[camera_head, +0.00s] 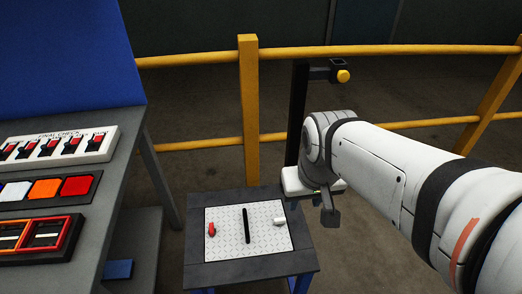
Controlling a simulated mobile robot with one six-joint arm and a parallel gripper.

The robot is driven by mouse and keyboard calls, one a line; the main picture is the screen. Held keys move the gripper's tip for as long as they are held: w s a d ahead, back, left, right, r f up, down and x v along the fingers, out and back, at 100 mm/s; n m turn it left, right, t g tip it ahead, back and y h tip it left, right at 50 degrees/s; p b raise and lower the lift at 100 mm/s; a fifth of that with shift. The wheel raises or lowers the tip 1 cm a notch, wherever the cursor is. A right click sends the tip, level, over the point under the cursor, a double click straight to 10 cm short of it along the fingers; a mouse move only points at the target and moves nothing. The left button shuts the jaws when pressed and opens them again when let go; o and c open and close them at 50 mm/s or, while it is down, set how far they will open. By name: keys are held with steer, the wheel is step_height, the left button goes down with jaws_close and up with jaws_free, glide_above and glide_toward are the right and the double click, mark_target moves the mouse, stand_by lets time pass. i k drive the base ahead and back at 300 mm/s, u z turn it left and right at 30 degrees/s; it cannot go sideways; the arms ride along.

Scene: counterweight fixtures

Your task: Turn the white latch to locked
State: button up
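The white latch (279,221) is a small white piece near the right edge of a silver diamond-plate panel (228,245). The panel lies on a small dark table with blue legs. I cannot tell from this view whether the latch is locked. A red latch-like piece (211,230) is at the panel's left side, and a black bar (246,226) stands between the two. My gripper (329,214) shows as a dark part at the end of my white arm. It is to the right of the white latch and apart from it in the picture. Its fingers are too small to tell open from shut.
A black post with a yellow knob (343,76) stands behind my wrist. Yellow railings (200,59) run behind the table. At left, a grey bench holds a "FINAL CHECK" switch panel (60,148), coloured tiles (45,189) and a red-and-orange framed tray (70,243).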

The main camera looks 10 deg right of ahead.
mark_target(279, 221)
steer(key=z, duration=0.1)
steer(key=k, duration=0.45)
steer(key=u, duration=2.15)
steer(key=k, duration=1)
steer(key=z, duration=1.45)
steer(key=i, duration=1)
